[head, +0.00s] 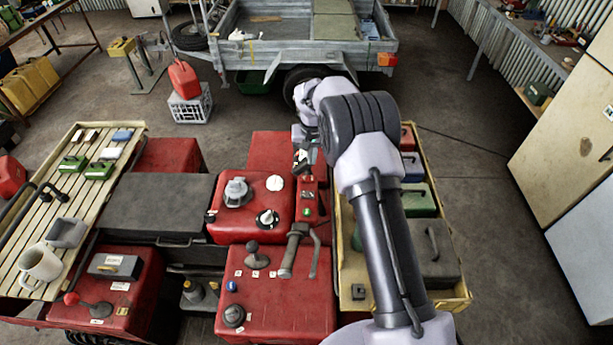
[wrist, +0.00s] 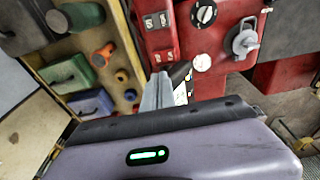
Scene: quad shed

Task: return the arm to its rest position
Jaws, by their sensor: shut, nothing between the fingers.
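My arm (head: 388,240) rises from the bottom of the head view, bends at a dark elbow joint and reaches forward over the red control panels. My gripper (head: 303,160) hangs at its far end, small and partly hidden, above the narrow red switch panel (head: 312,200). In the wrist view the grey fingers of my gripper (wrist: 158,92) are together with nothing between them. The red switch panel (wrist: 160,35) shows just beyond them. I cannot tell the exact gap between the fingertips and the panel.
A yellow tray (head: 462,292) with several coloured cases lies right of the panels, partly behind my arm. A trailer (head: 300,45), red jerrycan (head: 184,78) and cream cabinet (head: 570,150) stand beyond. Floor between is open.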

